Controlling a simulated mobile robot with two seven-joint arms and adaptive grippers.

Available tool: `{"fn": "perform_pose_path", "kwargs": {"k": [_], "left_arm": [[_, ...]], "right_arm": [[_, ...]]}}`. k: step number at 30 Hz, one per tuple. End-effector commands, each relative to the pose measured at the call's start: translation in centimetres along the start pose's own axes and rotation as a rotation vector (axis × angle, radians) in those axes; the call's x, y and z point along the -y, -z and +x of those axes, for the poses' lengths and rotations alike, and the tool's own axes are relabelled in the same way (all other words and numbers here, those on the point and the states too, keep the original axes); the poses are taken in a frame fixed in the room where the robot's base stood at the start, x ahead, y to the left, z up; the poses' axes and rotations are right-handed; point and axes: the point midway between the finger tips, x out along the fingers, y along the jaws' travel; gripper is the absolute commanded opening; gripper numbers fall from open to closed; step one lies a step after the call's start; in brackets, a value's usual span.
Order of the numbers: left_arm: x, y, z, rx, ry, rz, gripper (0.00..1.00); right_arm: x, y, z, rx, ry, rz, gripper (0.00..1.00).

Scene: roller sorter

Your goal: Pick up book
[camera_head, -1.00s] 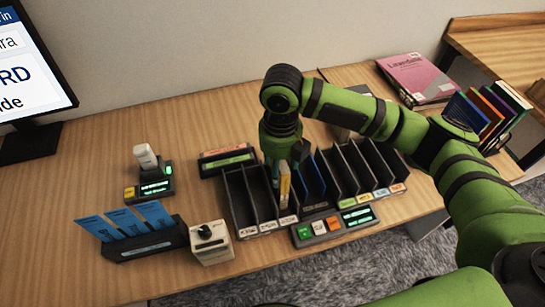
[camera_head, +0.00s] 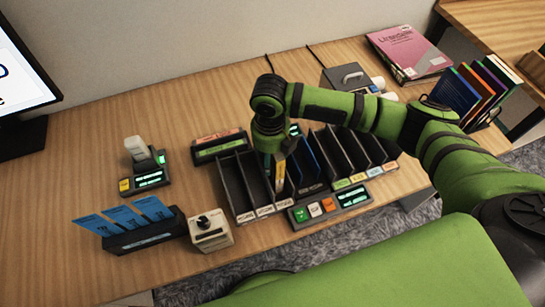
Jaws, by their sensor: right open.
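A thin book with a yellow spine (camera_head: 281,178) stands upright in the black slotted sorter (camera_head: 236,192) at the middle of the table. A blue book (camera_head: 296,170) stands in the sorter just right of it. My right gripper (camera_head: 271,160) points down over the sorter, directly at the yellow-spined book. It is open; its fingers are mostly hidden, so I cannot tell whether they touch the book. Several coloured books (camera_head: 478,92) stand in a holder at the right. A pink book (camera_head: 408,50) lies flat at the back right. My left gripper is not in view.
A button panel (camera_head: 328,206) sits in front of the sorter. A holder with blue cards (camera_head: 145,235), a white box with a black knob (camera_head: 210,230) and a scanner on its dock (camera_head: 145,165) stand to the left. A grey device (camera_head: 345,78) stands behind my arm.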

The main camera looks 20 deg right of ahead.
Motion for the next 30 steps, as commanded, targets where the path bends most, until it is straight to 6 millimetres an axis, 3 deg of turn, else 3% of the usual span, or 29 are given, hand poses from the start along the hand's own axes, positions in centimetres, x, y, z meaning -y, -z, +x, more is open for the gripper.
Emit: {"fn": "perform_pose_path", "kwargs": {"k": [3, 4, 8, 9, 23, 30], "left_arm": [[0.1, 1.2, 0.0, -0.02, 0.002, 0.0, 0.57], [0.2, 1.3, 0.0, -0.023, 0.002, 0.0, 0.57], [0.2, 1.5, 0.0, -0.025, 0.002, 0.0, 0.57], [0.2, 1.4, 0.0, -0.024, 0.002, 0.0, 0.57], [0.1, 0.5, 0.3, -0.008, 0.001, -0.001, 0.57], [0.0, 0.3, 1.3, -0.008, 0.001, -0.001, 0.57]], "right_arm": [[0.0, 0.0, 0.0, 0.0, 0.0, -0.001, 0.61], [0.0, 0.0, 0.0, -0.001, -0.001, -0.001, 0.57], [-0.1, 0.0, 0.0, -0.001, -0.001, 0.0, 0.05], [-0.1, 0.0, 0.0, -0.001, -0.001, 0.0, 0.0], [-0.1, -0.1, -0.6, 0.001, -0.003, 0.0, 0.0], [-0.1, -0.2, -4.1, 0.005, -0.003, -0.001, 0.0]]}}
